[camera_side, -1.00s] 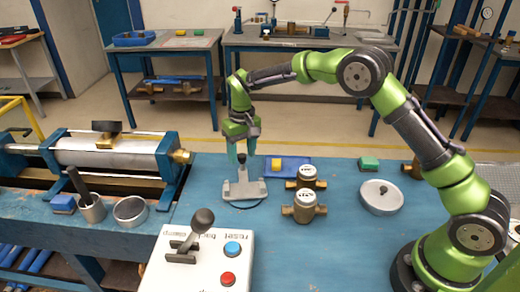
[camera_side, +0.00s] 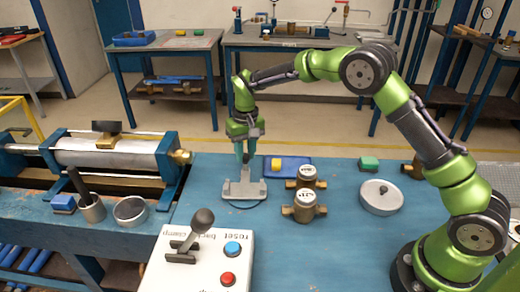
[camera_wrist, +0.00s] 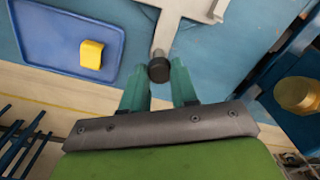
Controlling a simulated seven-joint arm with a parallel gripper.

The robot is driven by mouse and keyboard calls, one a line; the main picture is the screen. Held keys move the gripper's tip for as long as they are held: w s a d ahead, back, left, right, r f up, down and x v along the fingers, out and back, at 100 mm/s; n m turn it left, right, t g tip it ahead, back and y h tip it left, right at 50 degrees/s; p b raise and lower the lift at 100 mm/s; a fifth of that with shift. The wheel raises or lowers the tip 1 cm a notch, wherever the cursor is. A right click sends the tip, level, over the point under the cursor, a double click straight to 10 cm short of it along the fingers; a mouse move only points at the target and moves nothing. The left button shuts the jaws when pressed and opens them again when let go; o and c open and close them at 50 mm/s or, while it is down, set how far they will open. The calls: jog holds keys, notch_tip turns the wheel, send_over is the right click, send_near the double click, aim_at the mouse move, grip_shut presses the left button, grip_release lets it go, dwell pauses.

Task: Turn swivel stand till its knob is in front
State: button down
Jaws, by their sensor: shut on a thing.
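The swivel stand (camera_side: 243,188) is a pale grey plate with arms on a round blue base, near the back edge of the blue bench. One arm points to the back and ends in a black knob. In the wrist view the stand (camera_wrist: 182,8) reaches down from the top edge, and its knob (camera_wrist: 159,70) sits between the green fingertips. My gripper (camera_side: 243,155) points down over the back end of the stand and is shut on the knob; it also shows in the wrist view (camera_wrist: 157,84). The fingers mostly hide the knob in the side view.
Two brass meters (camera_side: 304,206) stand right of the stand. Behind them is a blue tray (camera_wrist: 30,50) with a yellow block (camera_wrist: 92,54). A round grey lid-like disc (camera_side: 381,208) lies further right. A control box with a lever (camera_side: 203,220) is in front; a cylinder rig (camera_side: 110,152) is left.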

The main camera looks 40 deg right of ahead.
jog(key=shift+s+d+m, duration=0.25)
jog(key=shift+m, duration=0.25)
jog(key=c, duration=0.9)
grip_release()
jog(key=shift+o, duration=0.2)
notch_tip(320, 180, up, 17)
jog(key=shift+d, duration=0.3)
jog(key=shift+s, duration=0.1)
